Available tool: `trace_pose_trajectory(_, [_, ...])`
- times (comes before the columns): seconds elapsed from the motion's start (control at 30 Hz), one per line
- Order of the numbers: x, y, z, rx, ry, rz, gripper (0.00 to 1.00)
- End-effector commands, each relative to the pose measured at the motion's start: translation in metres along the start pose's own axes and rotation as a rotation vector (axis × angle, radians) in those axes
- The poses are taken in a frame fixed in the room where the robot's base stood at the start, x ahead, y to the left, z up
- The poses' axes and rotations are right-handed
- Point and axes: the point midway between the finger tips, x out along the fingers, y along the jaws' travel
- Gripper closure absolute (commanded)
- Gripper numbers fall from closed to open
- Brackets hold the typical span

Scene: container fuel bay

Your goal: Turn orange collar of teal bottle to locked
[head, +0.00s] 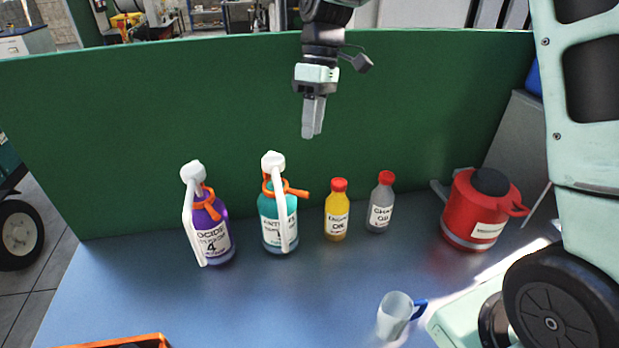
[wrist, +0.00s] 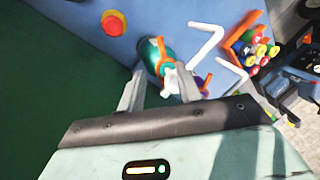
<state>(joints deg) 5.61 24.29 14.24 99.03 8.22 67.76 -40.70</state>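The teal bottle (head: 270,232) stands upright on the blue table, with a white pump head and a long white spout hanging down its front. Its orange collar (head: 296,191) sits around the neck, with a tab sticking out to the right. In the wrist view the teal bottle (wrist: 148,52) and its orange collar (wrist: 161,47) show just beyond the fingertips, partly covered by the white head. My gripper (head: 313,133) hangs above and to the right of the bottle, apart from it. In the wrist view my gripper (wrist: 158,78) has its fingers apart, with nothing held.
A purple bottle (head: 213,238) with a similar orange collar stands left. A yellow bottle (head: 336,222), a grey bottle (head: 380,213) and a red canister (head: 470,215) stand right. A mug (head: 394,315) is in front. A green wall (head: 130,130) rises behind. An orange crate (head: 150,340) is front left.

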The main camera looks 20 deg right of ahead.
Motion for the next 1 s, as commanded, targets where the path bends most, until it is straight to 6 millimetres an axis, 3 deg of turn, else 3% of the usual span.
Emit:
trace_pose_trajectory(0.5, [0.103, -0.002, 0.001, 0.000, -0.004, -0.003, 0.66])
trace_pose_trajectory(0.7, [0.123, -0.001, 0.001, -0.001, -0.001, 0.000, 0.66])
trace_pose_trajectory(1.0, [0.129, 0.000, 0.000, 0.000, 0.000, 0.001, 0.66])
